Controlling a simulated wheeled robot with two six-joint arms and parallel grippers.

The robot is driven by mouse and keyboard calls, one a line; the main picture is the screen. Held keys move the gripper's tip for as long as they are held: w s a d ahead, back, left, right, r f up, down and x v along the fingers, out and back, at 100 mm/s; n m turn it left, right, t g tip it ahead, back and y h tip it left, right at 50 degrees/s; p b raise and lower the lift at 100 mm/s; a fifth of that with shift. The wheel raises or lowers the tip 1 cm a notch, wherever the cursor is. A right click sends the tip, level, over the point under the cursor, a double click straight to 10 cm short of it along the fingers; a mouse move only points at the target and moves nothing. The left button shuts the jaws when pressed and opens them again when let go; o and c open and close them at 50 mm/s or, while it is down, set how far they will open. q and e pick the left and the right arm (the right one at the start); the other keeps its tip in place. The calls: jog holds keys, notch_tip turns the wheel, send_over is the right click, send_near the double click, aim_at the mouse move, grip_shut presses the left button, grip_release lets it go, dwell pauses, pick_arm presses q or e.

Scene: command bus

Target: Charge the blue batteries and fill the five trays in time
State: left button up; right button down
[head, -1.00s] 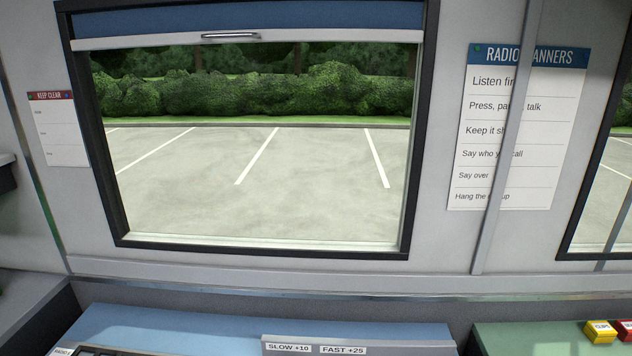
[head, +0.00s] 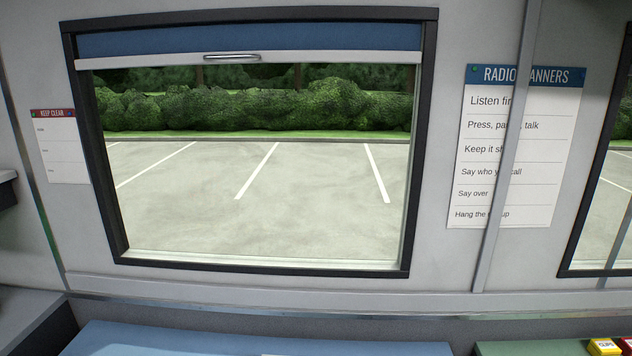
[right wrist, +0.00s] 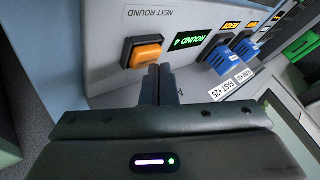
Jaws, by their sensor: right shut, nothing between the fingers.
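In the right wrist view my right gripper (right wrist: 159,72) is shut and empty. Its fingertips are close to an orange square button (right wrist: 145,52) on a pale panel; I cannot tell whether they touch. The panel (right wrist: 110,70) carries the words NEXT ROUND, upside down in this view. Beside the button a green-lit display (right wrist: 191,43) reads ROUND 4. Two blue batteries (right wrist: 222,58) (right wrist: 246,51) sit at the charger further right, near a FAST +25 label (right wrist: 232,81) and small lit displays. The trays cannot be made out. My left gripper is not in view.
The head view shows mostly the wall and a window (head: 250,265) onto a parking lot. A blue worktop (head: 250,340) lies below. A green surface (head: 520,348) at lower right bears a yellow CLIPS box (head: 604,346). A green object (right wrist: 302,46) stands right in the wrist view.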

jog(key=shift+r, duration=0.35)
notch_tip(320, 180, up, 6)
jog(key=p, duration=0.6)
jog(key=shift+r, duration=0.1)
dwell(0.4)
